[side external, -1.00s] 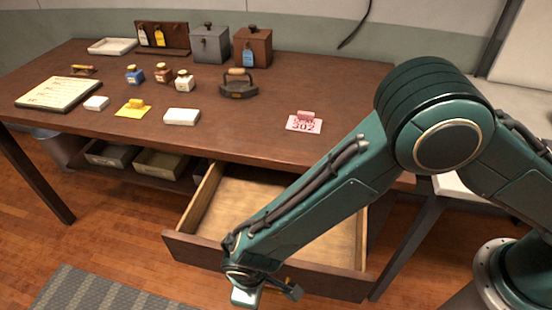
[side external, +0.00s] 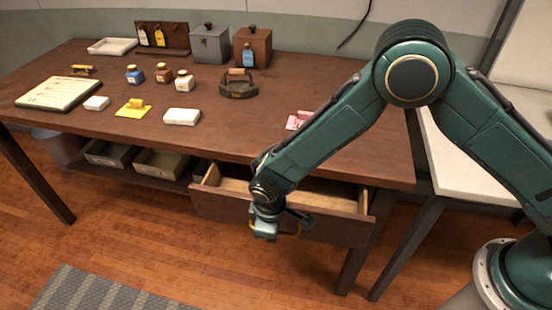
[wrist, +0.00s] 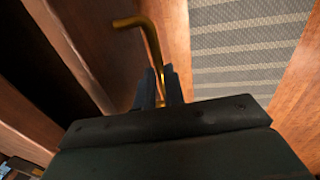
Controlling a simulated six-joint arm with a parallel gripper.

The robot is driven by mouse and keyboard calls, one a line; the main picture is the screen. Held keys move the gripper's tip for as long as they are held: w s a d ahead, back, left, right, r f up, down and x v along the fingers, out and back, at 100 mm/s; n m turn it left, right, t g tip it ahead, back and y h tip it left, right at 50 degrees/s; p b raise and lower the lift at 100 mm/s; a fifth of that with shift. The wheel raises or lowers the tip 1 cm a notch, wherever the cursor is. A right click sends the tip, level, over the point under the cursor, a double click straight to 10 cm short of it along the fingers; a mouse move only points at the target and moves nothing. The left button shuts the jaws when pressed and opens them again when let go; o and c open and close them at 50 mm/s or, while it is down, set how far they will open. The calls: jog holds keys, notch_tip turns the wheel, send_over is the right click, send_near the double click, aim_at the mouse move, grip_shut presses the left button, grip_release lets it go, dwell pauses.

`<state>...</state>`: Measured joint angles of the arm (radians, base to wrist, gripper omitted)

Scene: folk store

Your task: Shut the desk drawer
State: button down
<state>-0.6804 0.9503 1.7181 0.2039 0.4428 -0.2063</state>
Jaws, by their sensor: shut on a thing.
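The desk drawer (side external: 335,228) is partly open under the desktop, with a strip of its pale wooden inside showing. Its brass bar handle (wrist: 150,38) runs between the fingers of my gripper (wrist: 162,85) in the wrist view. In the side view my gripper (side external: 280,230) is at the drawer front, shut on the handle, and my arm and wrist hide most of the handle. The wooden desk (side external: 130,75) stands above the drawer.
Trays (side external: 160,163) sit on a shelf left of the drawer. A striped rug (side external: 95,292) lies on the floor in front.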

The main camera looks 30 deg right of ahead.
jog(key=w+d, duration=0.5)
jog(key=shift+w+d, duration=0.25)
jog(key=shift+d, duration=0.05)
jog(key=c, duration=1.5)
grip_release()
jog(key=shift+r, duration=0.15)
notch_tip(320, 180, up, 13)
jog(key=s+a, duration=0.1)
jog(key=a, duration=0.1)
jog(key=shift+s+r, duration=0.15)
jog(key=shift+s, duration=0.25)
